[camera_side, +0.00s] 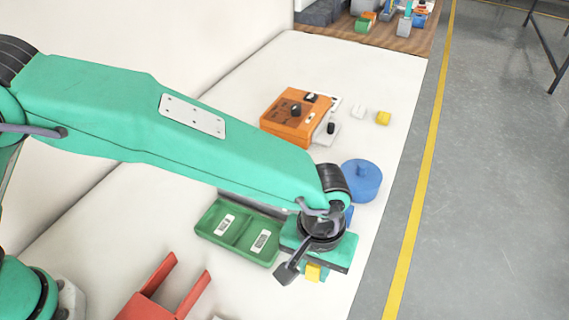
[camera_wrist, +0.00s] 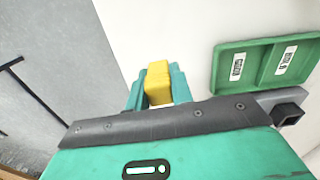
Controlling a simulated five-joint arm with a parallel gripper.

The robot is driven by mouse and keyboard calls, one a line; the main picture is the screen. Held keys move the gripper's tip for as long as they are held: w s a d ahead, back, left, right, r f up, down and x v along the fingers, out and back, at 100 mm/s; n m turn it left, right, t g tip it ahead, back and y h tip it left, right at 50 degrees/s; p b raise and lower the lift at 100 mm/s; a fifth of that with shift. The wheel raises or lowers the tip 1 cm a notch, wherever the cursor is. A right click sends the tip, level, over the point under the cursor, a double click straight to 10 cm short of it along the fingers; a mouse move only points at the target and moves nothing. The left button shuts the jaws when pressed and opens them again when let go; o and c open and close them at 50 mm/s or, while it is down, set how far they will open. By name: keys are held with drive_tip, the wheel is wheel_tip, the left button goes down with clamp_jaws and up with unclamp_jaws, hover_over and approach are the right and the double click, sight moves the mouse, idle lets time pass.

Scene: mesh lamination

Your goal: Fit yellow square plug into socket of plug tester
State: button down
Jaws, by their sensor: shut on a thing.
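My gripper (camera_side: 314,277) is shut on a yellow block-shaped plug (camera_side: 313,271), low over the front right of the white table. In the wrist view the plug (camera_wrist: 158,80) sits between the two green fingers of my gripper (camera_wrist: 158,92) and sticks out past their tips. Its far end is hard to make out. An orange box with black knobs (camera_side: 283,125), which looks like the plug tester, stands farther back, well apart from my gripper. A pale part with a black piece (camera_side: 329,136) adjoins its right side. I cannot make out the socket.
A green two-compartment tray (camera_side: 208,219) lies left of my gripper. A blue round object (camera_side: 362,183) stands behind it. A white block (camera_side: 359,111) and another yellow block (camera_side: 383,118) lie right of the orange box. A red forked part (camera_side: 150,306) is at front left. The table's right edge is close.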

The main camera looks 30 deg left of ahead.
drive_tip(key=s+d+r, duration=0.1)
drive_tip(key=s+r, duration=0.4)
drive_tip(key=s, duration=0.3)
drive_tip(key=shift+s, duration=0.15)
idle(0.4)
drive_tip(key=w+a+r, duration=0.2)
drive_tip(key=w+a, duration=0.6)
drive_tip(key=a, duration=0.2)
drive_tip(key=w+a+r, duration=0.2)
drive_tip(key=w+a, duration=0.6)
drive_tip(key=a, duration=0.2)
drive_tip(key=w+a+r, duration=0.1)
drive_tip(key=a+r, duration=0.1)
drive_tip(key=a, duration=0.9)
drive_tip(key=w+a+r, duration=0.1)
drive_tip(key=a, duration=1.1)
drive_tip(key=shift+w+r+m, duration=0.2)
drive_tip(key=shift+r+m, duration=0.1)
drive_tip(key=shift+r, duration=0.1)
drive_tip(key=shift+d, duration=0.1)
drive_tip(key=w+d+f, duration=0.2)
drive_tip(key=w+d, duration=0.1)
drive_tip(key=d, duration=0.5)
drive_tip(key=w+d+f, duration=0.3)
drive_tip(key=d, duration=0.6)
drive_tip(key=shift+w+f, duration=0.2)
drive_tip(key=shift+f, duration=0.15)
